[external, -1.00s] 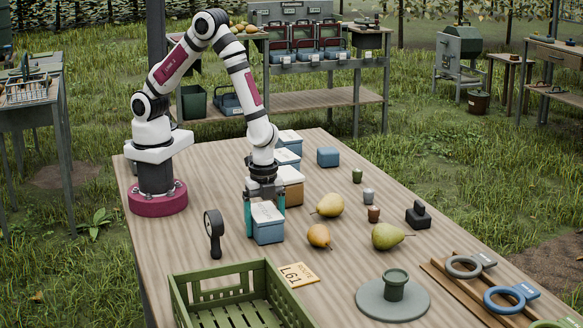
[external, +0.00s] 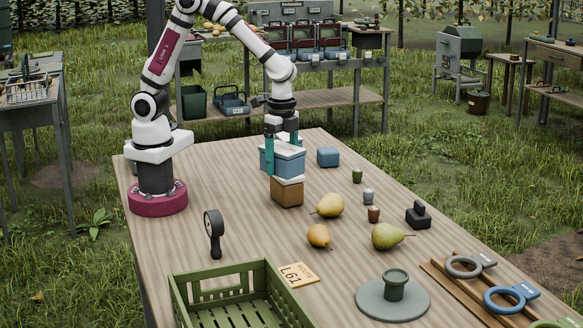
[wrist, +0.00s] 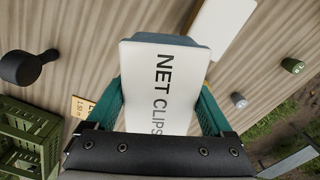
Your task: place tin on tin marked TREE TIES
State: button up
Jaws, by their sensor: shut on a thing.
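My gripper (external: 285,163) is shut on a blue tin (external: 283,157) with a white lid, one teal finger on each side. The held tin is off the table; its lid reads NET CLIPS in the wrist view (wrist: 160,85). A brown tin (external: 287,193) with a white lid stands on the table, just below and in front of the held tin in the external view. Another white lid (wrist: 220,25) shows past the held tin in the wrist view, its label not visible. Tins behind the held one are mostly hidden. I cannot read TREE TIES on any tin.
Pears (external: 329,205), small weights (external: 368,195) and a blue block (external: 328,157) lie to the right. A green crate (external: 225,272) is at the front. Bare table lies left of the brown tin.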

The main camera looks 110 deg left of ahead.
jog(key=s+a+r+n, duration=0.2)
jog(key=s+a+n, duration=0.15)
jog(key=a, duration=0.45)
jog(key=s+a+r+n, duration=0.3)
jog(key=a+n, duration=0.2)
jog(key=a, duration=0.3)
jog(key=s+a+f, duration=0.1)
jog(key=a+f, duration=0.1)
jog(key=a, duration=0.1)
jog(key=s+a+f, duration=0.2)
jog(key=a, duration=0.2)
jog(key=s+a+f, duration=0.2)
jog(key=a, duration=0.1)
jog(key=shift+a+f, duration=0.2)
jog(key=shift+f, duration=0.15)
jog(key=f, duration=0.4)
jog(key=shift+a, duration=0.2)
jog(key=shift+f, duration=0.15)
jog(key=shift+f, duration=0.1)
